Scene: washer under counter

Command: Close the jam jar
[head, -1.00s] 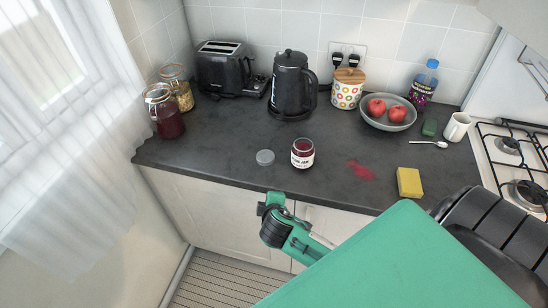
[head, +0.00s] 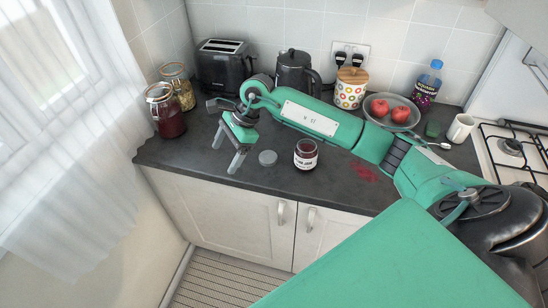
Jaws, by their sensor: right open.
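The jam jar (head: 305,156) stands upright and open on the dark counter, with dark red jam inside and a white label. Its grey round lid (head: 267,158) lies flat on the counter just left of the jar, apart from it. My right gripper (head: 225,160) is open and empty. Its fingers point down and toward the front, to the left of the lid and not touching it. My right arm reaches in from the right, behind the jar. My left gripper is not in view.
A red jam smear (head: 364,171) marks the counter right of the jar. A kettle (head: 294,70), toaster (head: 222,65), spotted canister (head: 350,90) and fruit bowl (head: 392,122) stand behind. Two glass jars, one red (head: 168,118) and one with pasta (head: 180,90), stand at left.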

